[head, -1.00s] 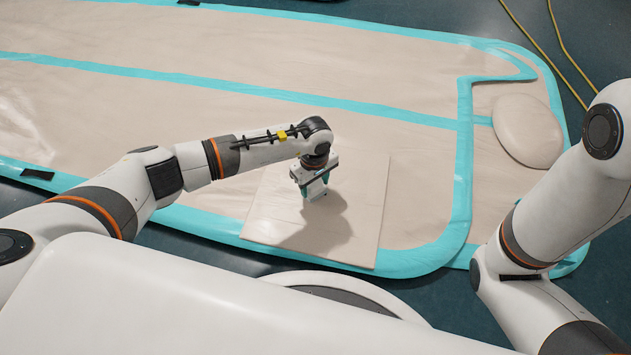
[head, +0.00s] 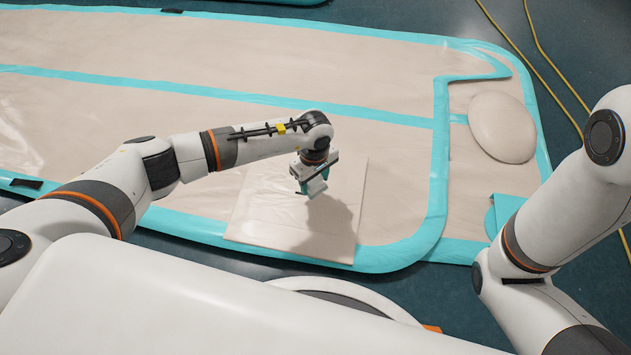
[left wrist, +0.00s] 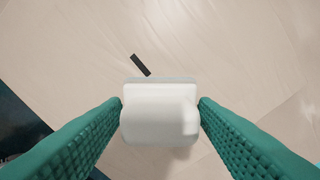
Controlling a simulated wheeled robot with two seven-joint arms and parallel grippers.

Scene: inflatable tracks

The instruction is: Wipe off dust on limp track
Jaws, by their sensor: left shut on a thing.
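The limp track (head: 200,110) is a flat beige sheet with turquoise edges across the head view. A square beige panel (head: 265,215) lies on its near edge. My left gripper (head: 313,188) is over this panel, its shadow falling on it. Its green fingers are shut on a white block-shaped tool (left wrist: 160,115), which has a pale flat base in the left wrist view. Whether the tool touches the surface is unclear. A short dark strip (left wrist: 140,65) shows just beyond the tool. No dust is clearly distinguishable. My right gripper is out of view.
A rounded beige cushion-like piece (head: 502,128) lies at the track's right end. Yellow cables (head: 545,60) run over the dark green floor (head: 590,35) at right. A turquoise flap (head: 503,212) lies near my right arm. The track's left part is clear.

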